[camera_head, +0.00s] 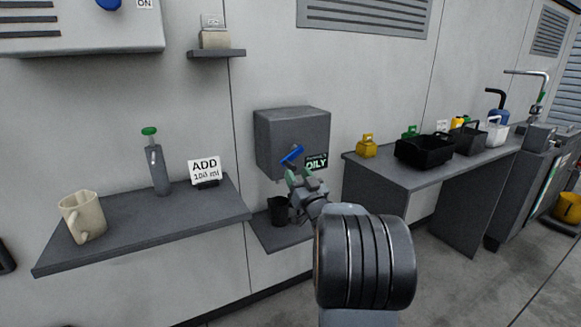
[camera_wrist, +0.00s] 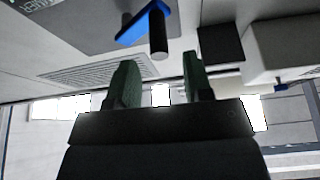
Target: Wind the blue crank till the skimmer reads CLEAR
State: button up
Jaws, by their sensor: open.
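The blue crank (camera_head: 291,155) is on the front of the grey skimmer box (camera_head: 281,130) on the wall. A small label (camera_head: 316,162) on the box front reads OILY. In the wrist view the blue crank arm (camera_wrist: 143,25) shows with its dark handle (camera_wrist: 158,36) sticking out. My gripper (camera_head: 299,178) is open just in front of and below the crank. In the wrist view its green fingers (camera_wrist: 158,72) stand apart, with the dark handle above and roughly between their tips. I see no contact between the fingers and the handle.
A dark cup (camera_head: 278,210) stands on a low shelf (camera_head: 272,238) under the box. The left shelf (camera_head: 120,244) holds a beige jug (camera_head: 84,218), a grey bottle and an ADD sign (camera_head: 205,169). A bench (camera_head: 400,177) with cans and baskets is at the right.

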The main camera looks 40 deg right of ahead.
aim_at(290, 163)
jog(key=shift+x, duration=2.55)
jog(key=shift+c, duration=0.3)
grip_shut()
jog(key=shift+w, duration=0.1)
